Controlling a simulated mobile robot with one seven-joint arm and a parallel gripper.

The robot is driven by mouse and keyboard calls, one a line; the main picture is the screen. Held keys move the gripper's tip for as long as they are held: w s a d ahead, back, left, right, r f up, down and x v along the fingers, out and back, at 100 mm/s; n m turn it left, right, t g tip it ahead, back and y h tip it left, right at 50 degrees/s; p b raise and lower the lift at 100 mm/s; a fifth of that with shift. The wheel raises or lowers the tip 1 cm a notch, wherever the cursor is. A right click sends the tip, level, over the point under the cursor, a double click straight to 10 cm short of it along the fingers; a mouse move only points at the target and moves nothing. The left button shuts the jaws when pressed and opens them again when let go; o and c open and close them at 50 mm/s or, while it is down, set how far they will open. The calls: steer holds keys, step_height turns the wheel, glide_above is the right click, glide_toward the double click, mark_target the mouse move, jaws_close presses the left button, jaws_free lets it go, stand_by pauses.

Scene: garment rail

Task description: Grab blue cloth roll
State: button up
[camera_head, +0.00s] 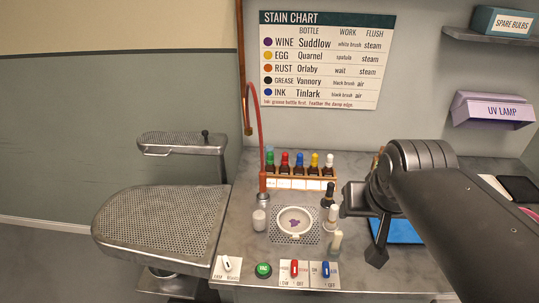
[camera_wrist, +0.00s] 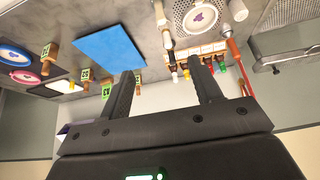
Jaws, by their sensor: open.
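I cannot make out a blue cloth roll in either view. A flat blue sheet (camera_head: 404,231) lies on the counter at the right in the head view, partly hidden by my arm. It also shows whole in the wrist view (camera_wrist: 110,46), lying flat, not rolled. My gripper (camera_head: 362,230) is above the counter, left of the sheet in the head view. In the wrist view the two fingers of my gripper (camera_wrist: 165,82) are spread apart with nothing between them.
A bottle rack (camera_head: 300,182) stands at the counter's back. A white dish (camera_head: 295,222) with a purple stain sits in front, among small bottles. Switches (camera_head: 295,270) line the front edge. A perforated board (camera_head: 160,222) is at left. A UV lamp (camera_head: 492,110) hangs on the wall.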

steer(key=w+a+r, duration=0.2)
steer(key=w+a, duration=0.1)
steer(key=w, duration=1)
glide_above(269, 148)
steer(key=s, duration=0.4)
step_height(269, 148, down, 18)
steer(key=shift+t, duration=0.4)
steer(key=shift+x, duration=5.2)
steer(key=shift+s+d+f, duration=0.1)
steer(key=shift+s, duration=0.1)
steer(key=shift+c, duration=0.6)
steer(key=c, duration=0.9)
steer(key=shift+c, duration=0.2)
